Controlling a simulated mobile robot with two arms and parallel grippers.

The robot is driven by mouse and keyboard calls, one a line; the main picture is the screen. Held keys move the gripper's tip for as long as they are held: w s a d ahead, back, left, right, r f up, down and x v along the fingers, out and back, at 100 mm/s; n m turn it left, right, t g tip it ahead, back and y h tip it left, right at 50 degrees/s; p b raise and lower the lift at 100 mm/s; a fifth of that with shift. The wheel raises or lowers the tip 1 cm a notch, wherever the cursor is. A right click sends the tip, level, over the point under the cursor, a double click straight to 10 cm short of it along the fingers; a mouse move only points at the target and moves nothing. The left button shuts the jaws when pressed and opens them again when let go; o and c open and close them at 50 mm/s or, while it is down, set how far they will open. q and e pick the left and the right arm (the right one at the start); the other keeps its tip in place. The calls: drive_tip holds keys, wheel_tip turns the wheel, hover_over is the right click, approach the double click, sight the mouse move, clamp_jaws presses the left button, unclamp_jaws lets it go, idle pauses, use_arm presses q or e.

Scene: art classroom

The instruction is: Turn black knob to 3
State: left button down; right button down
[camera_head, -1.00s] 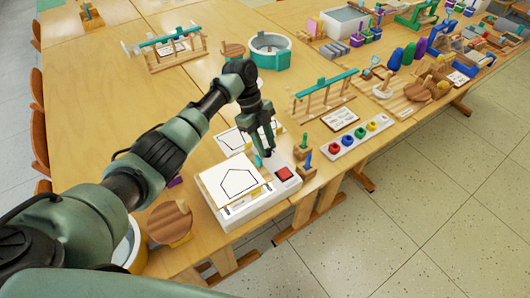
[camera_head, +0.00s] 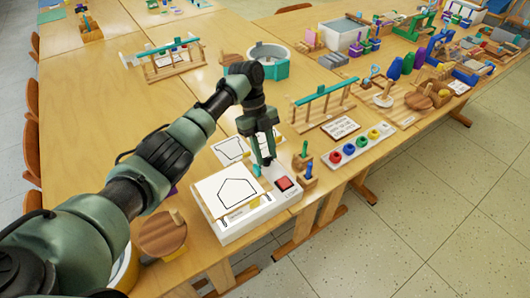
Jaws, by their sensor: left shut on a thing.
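A white box (camera_head: 240,222) with a red square button (camera_head: 283,183) stands at the table's front edge. A white card with a black pentagon outline (camera_head: 232,192) lies on its top. My left gripper (camera_head: 266,161) points down at the back right part of the box, just behind the red button. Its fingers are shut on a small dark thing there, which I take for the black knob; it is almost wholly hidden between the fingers. The knob's pointer and the number 3 are too small or hidden to read. My right gripper is out of view.
Small wooden blocks with green and blue pegs (camera_head: 306,172) stand close right of the box. A white tray with coloured knobs (camera_head: 357,147) lies further right. A round wooden stool-like piece (camera_head: 163,232) is at left. The table's left middle (camera_head: 95,115) is clear.

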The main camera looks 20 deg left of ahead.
use_arm(q)
drive_tip(key=c, duration=1.3)
unclamp_jaws()
drive_tip(key=shift+s+d+f, duration=0.1)
drive_tip(key=shift+d+f, duration=0.05)
drive_tip(key=shift+d, duration=0.05)
drive_tip(key=b+v, duration=0.1)
drive_tip(key=v, duration=0.7)
